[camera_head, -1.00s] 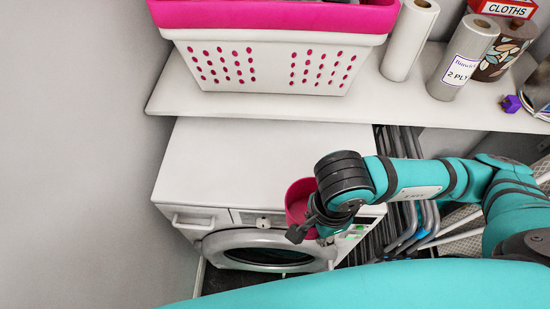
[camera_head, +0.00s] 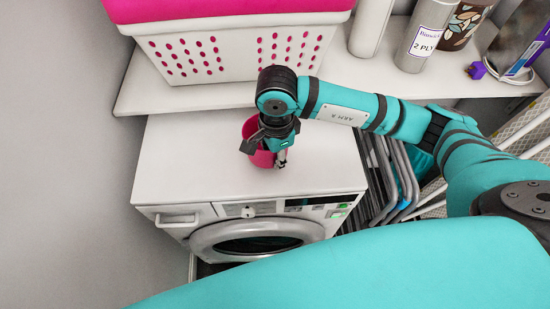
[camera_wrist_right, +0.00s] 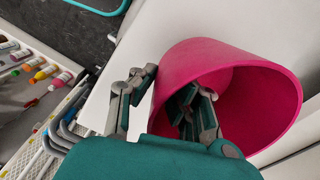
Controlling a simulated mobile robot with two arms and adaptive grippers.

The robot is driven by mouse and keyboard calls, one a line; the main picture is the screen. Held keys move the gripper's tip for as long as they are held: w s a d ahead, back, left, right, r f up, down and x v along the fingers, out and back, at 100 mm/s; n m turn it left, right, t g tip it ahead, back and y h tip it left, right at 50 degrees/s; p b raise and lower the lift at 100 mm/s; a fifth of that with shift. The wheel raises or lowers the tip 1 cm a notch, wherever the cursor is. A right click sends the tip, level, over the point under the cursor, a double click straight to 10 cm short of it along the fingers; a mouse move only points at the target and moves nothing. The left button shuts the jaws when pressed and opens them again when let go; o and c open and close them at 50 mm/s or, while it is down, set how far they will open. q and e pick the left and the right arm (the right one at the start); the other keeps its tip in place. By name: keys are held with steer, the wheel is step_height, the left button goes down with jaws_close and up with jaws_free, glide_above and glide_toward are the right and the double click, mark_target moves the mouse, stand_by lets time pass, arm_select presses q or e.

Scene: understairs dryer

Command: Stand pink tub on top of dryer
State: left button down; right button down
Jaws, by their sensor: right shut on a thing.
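The pink tub (camera_head: 263,159) is over the middle of the white dryer's top (camera_head: 185,165) in the head view, partly hidden by my right gripper (camera_head: 266,146). I cannot tell whether its base touches the dryer. In the right wrist view the tub (camera_wrist_right: 272,105) is open towards the camera. My right gripper (camera_wrist_right: 165,98) is shut on its wall, with one finger inside the tub and one outside. My left gripper is not in view.
A white shelf (camera_head: 150,98) runs behind and above the dryer, holding a pink-and-white basket (camera_head: 235,52) and paper rolls (camera_head: 424,32). Folded grey-framed racks (camera_head: 400,180) stand right of the dryer. The dryer top around the tub is clear.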

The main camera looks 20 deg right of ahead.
steer(key=shift+w+f, duration=0.1)
steer(key=shift+w, duration=0.35)
step_height(320, 180, down, 3)
steer(key=shift+s+r+p, duration=0.1)
steer(key=shift+r+p, duration=0.1)
steer(key=shift+p, duration=0.55)
steer(key=shift+f, duration=0.4)
steer(key=shift+f, duration=0.15)
steer(key=c, duration=1.4)
jaws_free()
steer(key=shift+r, duration=0.2)
